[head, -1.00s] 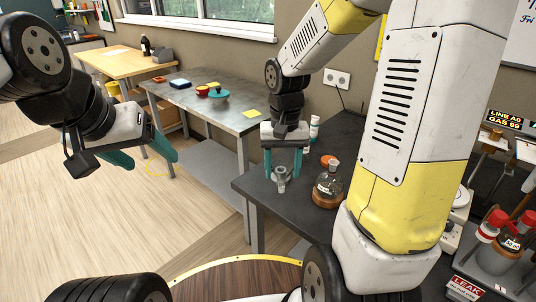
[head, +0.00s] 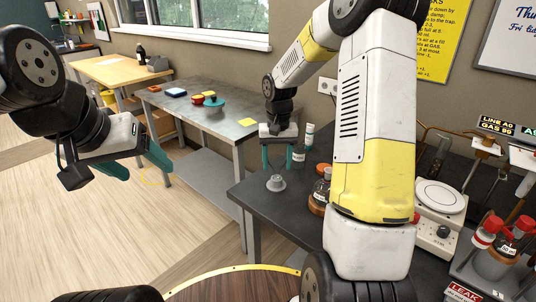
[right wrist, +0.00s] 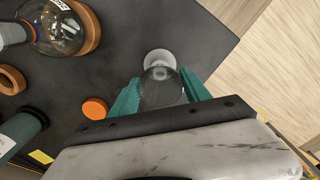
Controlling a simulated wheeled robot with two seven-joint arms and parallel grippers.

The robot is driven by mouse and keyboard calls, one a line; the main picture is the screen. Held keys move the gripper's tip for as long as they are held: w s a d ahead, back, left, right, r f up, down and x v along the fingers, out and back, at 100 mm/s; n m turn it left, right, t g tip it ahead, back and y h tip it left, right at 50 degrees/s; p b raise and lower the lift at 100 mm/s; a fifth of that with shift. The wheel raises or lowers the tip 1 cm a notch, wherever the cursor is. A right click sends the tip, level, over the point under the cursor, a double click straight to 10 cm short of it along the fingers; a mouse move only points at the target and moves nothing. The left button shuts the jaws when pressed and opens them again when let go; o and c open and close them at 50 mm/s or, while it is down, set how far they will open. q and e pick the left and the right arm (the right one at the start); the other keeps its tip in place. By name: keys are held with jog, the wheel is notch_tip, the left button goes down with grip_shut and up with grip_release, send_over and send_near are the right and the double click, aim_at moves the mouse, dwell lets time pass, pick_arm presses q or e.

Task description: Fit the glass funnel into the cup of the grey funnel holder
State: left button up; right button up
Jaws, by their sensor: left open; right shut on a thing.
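The grey funnel holder (head: 276,184) stands upright on the dark bench, below my right gripper. My right gripper (head: 279,158) points down above it, its teal fingers shut on the clear glass funnel. In the right wrist view the funnel (right wrist: 161,90) is between the fingertips, and the holder's pale cup (right wrist: 158,57) shows just past it. The funnel is hardly visible in the head view, and I cannot tell whether its lower end touches the cup. My left gripper (head: 138,162) is open and empty over the floor at the left, away from the bench.
A round flask on a cork ring (head: 319,200) is right of the holder, partly behind my arm. A bottle (head: 299,154) stands behind the gripper. An orange cap (right wrist: 95,108) lies on the bench (head: 250,188). A white balance (head: 440,197) and red-capped bottles (head: 487,231) are further right.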

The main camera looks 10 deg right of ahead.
jog(key=shift+f, duration=0.3)
jog(key=o, duration=1.5)
